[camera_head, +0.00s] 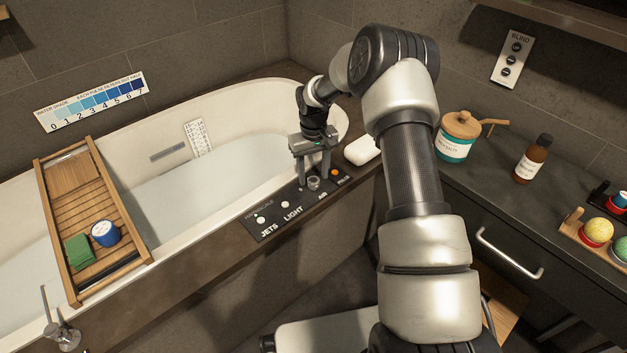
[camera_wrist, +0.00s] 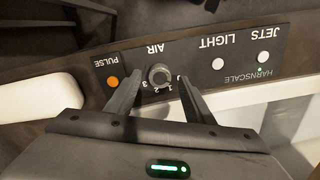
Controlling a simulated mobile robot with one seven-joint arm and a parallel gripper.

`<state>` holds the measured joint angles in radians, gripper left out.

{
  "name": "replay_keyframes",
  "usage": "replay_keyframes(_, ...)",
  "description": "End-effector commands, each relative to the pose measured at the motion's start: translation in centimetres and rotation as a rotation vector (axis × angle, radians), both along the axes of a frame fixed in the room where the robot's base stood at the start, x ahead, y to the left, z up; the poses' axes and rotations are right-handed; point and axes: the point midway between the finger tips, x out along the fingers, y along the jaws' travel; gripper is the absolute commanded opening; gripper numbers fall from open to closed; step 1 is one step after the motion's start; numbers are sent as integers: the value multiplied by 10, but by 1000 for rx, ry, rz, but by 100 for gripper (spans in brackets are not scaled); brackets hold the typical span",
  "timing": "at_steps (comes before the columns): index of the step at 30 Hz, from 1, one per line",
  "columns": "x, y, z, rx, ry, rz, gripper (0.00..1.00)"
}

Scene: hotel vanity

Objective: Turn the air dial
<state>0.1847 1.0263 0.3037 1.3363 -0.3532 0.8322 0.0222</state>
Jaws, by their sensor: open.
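The air dial (camera_wrist: 158,76) is a small grey knob on a black control panel (camera_wrist: 240,50), with numbers around it and the word AIR beside it. In the head view the dial (camera_head: 313,183) sits on the panel (camera_head: 262,224) along the tub's edge. My gripper (camera_wrist: 162,92) is open, with one finger on each side of the dial in the wrist view. In the head view my gripper (camera_head: 314,180) points down over the dial. I cannot tell whether the fingers touch it.
The panel also has an orange PULSE button (camera_wrist: 112,81), a LIGHT button (camera_wrist: 218,64) and a JETS button (camera_wrist: 263,58). A white soap-like block (camera_head: 362,150) lies right of the gripper. A wooden tray (camera_head: 90,225) spans the bathtub (camera_head: 225,190). A jar (camera_head: 456,140) and brown bottle (camera_head: 532,160) stand on the counter.

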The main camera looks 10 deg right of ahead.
Motion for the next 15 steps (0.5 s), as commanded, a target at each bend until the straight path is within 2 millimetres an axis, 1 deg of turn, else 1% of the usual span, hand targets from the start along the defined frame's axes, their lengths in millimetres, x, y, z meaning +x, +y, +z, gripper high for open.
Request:
replay_keyframes(1,0,0,-8,1,1,-1,48)
replay_keyframes(4,0,0,-15,1,-1,-1,48)
replay_keyframes(14,0,0,-19,0,-1,-1,48)
replay_keyframes(15,0,0,-19,0,-1,-1,46)
